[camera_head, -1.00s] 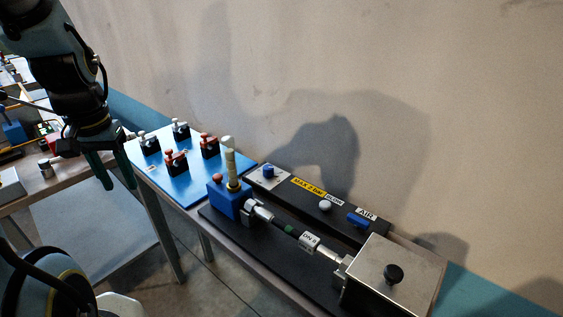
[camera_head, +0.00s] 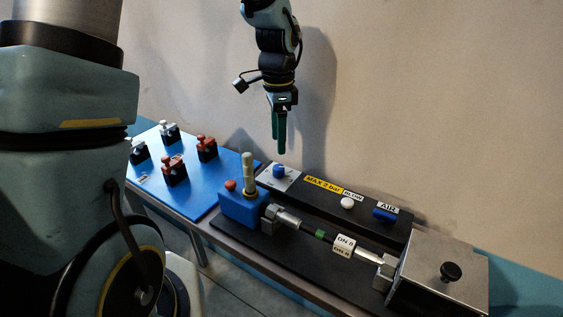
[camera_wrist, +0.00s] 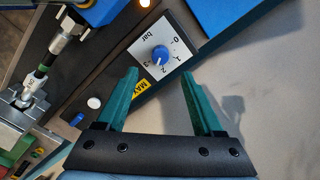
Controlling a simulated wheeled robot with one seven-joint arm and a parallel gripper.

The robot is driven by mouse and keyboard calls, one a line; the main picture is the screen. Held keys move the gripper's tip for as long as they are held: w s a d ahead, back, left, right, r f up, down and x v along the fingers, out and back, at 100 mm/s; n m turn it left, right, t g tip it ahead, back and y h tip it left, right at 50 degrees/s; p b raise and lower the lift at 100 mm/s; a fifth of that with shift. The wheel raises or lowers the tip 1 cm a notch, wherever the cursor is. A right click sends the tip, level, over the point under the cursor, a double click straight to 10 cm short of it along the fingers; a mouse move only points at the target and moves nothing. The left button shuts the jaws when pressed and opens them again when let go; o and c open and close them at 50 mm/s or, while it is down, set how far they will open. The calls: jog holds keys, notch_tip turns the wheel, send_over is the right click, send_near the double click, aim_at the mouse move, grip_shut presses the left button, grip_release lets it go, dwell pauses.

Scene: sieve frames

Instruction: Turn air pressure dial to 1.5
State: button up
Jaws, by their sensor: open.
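The air pressure dial is a blue knob (camera_head: 279,170) on a pale square plate at the left end of a black panel. In the wrist view the knob (camera_wrist: 160,54) sits at the middle of its scale plate (camera_wrist: 176,35), marked 0 to 3 and "bar". I cannot tell exactly where the knob points. My gripper (camera_head: 279,149) hangs above the dial with its green fingers pointing down. In the wrist view the gripper (camera_wrist: 159,75) is open and empty, the knob lying between and just beyond the fingertips, apart from them.
A yellow "MAX 2 bar" label (camera_head: 322,185), white button (camera_head: 348,203) and blue AIR switch (camera_head: 384,215) lie right of the dial. A blue block (camera_head: 243,208) with an upright pale post stands in front. A metal box (camera_head: 430,286) is at right. The wall is close behind.

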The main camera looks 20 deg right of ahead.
aim_at(278, 167)
notch_tip(278, 167, down, 8)
jog(key=shift+a+f+p, duration=0.1)
jog(key=shift+f+p, duration=0.15)
jog(key=shift+p, duration=0.65)
jog(key=shift+c, duration=0.4)
grip_shut()
